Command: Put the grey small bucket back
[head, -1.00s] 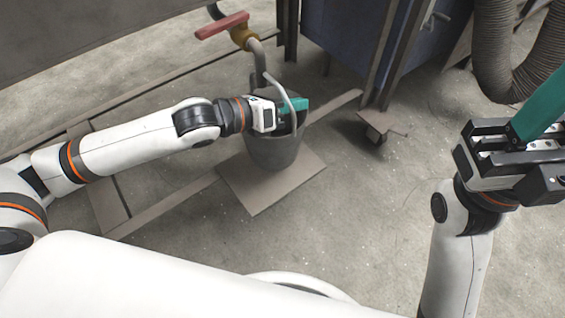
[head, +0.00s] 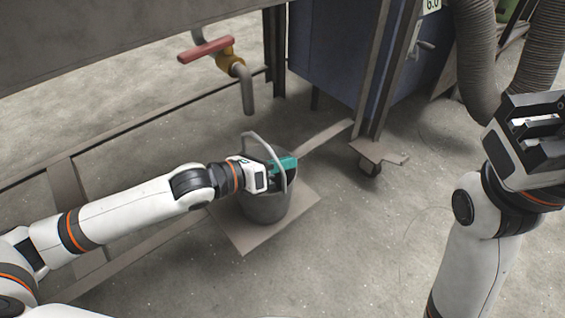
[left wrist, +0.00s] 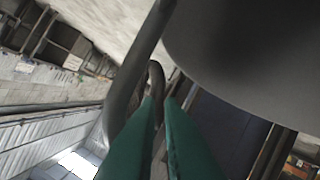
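The grey small bucket (head: 262,209) is over the flat plate (head: 243,243) on the floor in the head view, in front of and below the tap. I cannot tell whether it touches the plate. Its handle (head: 250,134) stands up in a loop. My left gripper (head: 285,165) is at the handle, above the bucket's mouth. In the left wrist view its green fingers (left wrist: 161,105) are close together on the handle (left wrist: 122,95), and the bucket's dark side (left wrist: 250,50) fills the upper right. My right gripper (head: 540,130) is raised at the far right, away from the bucket; its fingertips are not clear.
A tap with a red lever (head: 206,50) and a bent spout (head: 246,92) hangs behind the bucket. A blue cabinet (head: 340,55) on a frame with a caster (head: 370,165) stands to the right. Ribbed hoses (head: 480,60) are at the upper right. The floor at centre right is clear.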

